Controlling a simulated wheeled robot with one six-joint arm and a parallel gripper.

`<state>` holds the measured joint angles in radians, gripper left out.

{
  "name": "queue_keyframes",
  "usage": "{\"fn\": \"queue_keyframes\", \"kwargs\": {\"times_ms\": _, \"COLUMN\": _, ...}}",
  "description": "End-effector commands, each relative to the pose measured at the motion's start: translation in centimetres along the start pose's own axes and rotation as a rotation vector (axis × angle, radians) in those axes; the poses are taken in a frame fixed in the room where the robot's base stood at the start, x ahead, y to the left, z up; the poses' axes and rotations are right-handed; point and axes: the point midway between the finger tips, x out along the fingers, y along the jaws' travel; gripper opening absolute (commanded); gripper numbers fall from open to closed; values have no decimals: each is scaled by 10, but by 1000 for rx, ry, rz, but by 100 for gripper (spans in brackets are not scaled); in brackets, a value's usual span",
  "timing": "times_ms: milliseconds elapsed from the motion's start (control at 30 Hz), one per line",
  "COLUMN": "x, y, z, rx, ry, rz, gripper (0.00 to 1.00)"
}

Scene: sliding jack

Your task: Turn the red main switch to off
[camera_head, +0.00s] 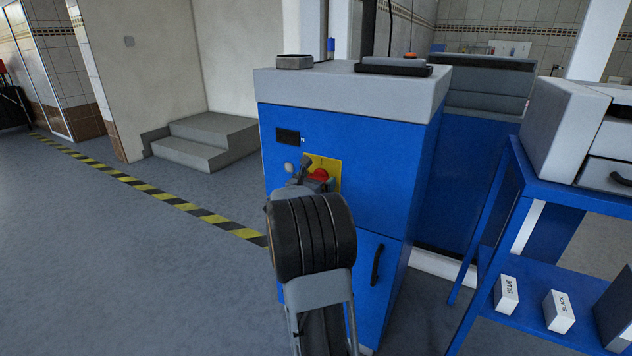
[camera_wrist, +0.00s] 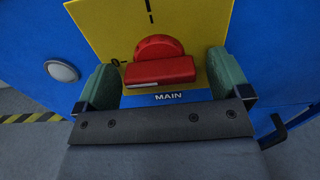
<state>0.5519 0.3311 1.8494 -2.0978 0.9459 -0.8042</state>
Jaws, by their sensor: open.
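The red main switch (camera_wrist: 160,66) is a round knob with a bar handle on a yellow plate (camera_wrist: 108,24) on the blue cabinet's front. Its bar lies nearly level, and a "0" and a tick mark show at the bar's left end. My gripper (camera_wrist: 160,83) is open, with one green fingertip on each side of the red bar. I cannot tell whether the fingers touch it. In the head view the red switch (camera_head: 319,174) is partly hidden behind my gripper (camera_head: 312,180), with the yellow plate (camera_head: 334,168) around it.
The blue cabinet (camera_head: 380,160) has a round light (camera_wrist: 62,71) left of the plate and a black door handle (camera_head: 377,265) below. A blue shelf (camera_head: 525,310) with small labelled boxes stands at the right. Open floor (camera_head: 130,270) lies at the left, with grey steps (camera_head: 205,140) behind.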

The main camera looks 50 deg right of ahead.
Motion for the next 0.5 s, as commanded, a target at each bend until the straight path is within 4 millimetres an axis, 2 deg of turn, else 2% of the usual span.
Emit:
{"fn": "queue_keyframes", "kwargs": {"times_ms": 267, "x": -3, "y": 0, "z": 1, "rx": 2, "ry": -1, "rz": 1, "gripper": 95}}
{"fn": "queue_keyframes", "kwargs": {"times_ms": 367, "x": -13, "y": 1, "z": 1, "rx": 1, "ry": 1, "rz": 2, "gripper": 95}}
{"fn": "queue_keyframes", "kwargs": {"times_ms": 500, "x": -40, "y": 2, "z": 2, "rx": 1, "ry": 0, "rz": 6, "gripper": 95}}
